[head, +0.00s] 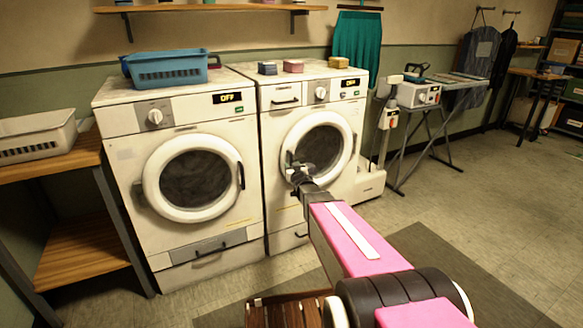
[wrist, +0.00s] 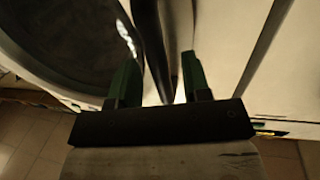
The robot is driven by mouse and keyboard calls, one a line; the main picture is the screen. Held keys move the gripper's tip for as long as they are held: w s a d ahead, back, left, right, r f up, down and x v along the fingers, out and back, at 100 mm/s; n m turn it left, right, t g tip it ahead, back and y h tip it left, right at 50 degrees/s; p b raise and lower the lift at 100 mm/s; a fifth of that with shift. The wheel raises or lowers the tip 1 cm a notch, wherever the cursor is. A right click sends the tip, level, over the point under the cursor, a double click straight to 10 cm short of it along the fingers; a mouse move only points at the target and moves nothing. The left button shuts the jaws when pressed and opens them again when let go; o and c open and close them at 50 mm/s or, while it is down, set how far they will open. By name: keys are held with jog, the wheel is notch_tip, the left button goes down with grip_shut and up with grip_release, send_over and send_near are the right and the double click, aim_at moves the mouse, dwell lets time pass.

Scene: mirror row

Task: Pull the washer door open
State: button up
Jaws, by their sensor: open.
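Two white front-loading machines stand side by side. My gripper (head: 297,168) is at the left edge of the round door (head: 330,122) of the right machine (head: 355,86), which has a small drawer at its upper left. That door looks shut. In the wrist view, my gripper's two green fingers (wrist: 160,76) are open. A dark upright bar, which looks like the door handle (wrist: 148,35), lies between them. I cannot tell whether either finger touches it. In the head view my gripper hides most of this handle. The left machine (head: 124,124) has a shut door with a dark handle on its right.
A blue basket (head: 166,70) sits on the left machine. Small boxes (head: 292,65) sit on the right one. A wooden shelf unit (head: 75,243) stands at left, an ironing board (head: 455,82) at right. The floor (head: 440,195) between is mostly clear.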

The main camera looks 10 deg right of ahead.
jog(key=shift+w+a, duration=0.1)
jog(key=shift+w, duration=0.5)
grip_shut()
jog(key=shift+s, duration=0.1)
